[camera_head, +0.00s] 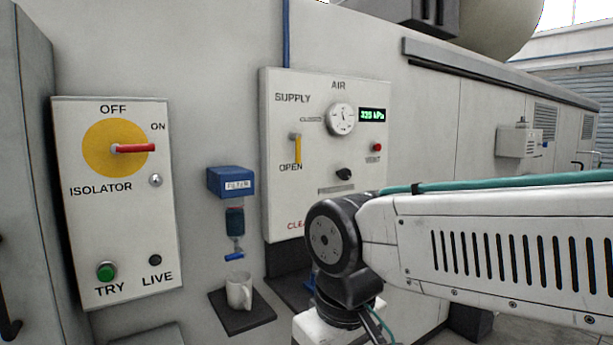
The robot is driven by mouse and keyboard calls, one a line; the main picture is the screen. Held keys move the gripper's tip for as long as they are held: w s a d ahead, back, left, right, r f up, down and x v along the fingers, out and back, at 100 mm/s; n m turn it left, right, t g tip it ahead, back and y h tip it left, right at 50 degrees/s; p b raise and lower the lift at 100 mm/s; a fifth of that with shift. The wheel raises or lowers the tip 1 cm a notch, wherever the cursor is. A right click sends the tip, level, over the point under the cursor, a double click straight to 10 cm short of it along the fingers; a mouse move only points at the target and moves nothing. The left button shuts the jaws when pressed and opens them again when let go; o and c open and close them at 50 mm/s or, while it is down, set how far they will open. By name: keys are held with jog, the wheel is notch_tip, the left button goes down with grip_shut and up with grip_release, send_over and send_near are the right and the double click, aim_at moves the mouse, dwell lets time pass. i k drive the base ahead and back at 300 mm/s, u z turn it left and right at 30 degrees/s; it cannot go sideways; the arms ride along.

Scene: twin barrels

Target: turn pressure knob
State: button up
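The pressure knob appears to be the small black knob (344,174) on the white AIR panel (275,200), below the round gauge (341,119). The green readout (372,115) beside the gauge seems to read 320 or 325 kPa. My arm crosses the lower right of the head view, in front of the panel's lower part, and hides some of its lettering. My gripper is not visible, so I cannot see whether it touches anything.
A yellow supply lever (298,150) points down at OPEN. A red vent button (377,147) is right of the knob. The isolator panel (120,240) has its red handle (136,148) toward ON. A blue filter (231,182) hangs above a white mug (239,291) on a dark shelf (242,317).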

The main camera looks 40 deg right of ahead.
aim_at(344, 174)
jog(key=z, duration=0.2)
jog(key=i, duration=1.05)
jog(key=z, duration=0.6)
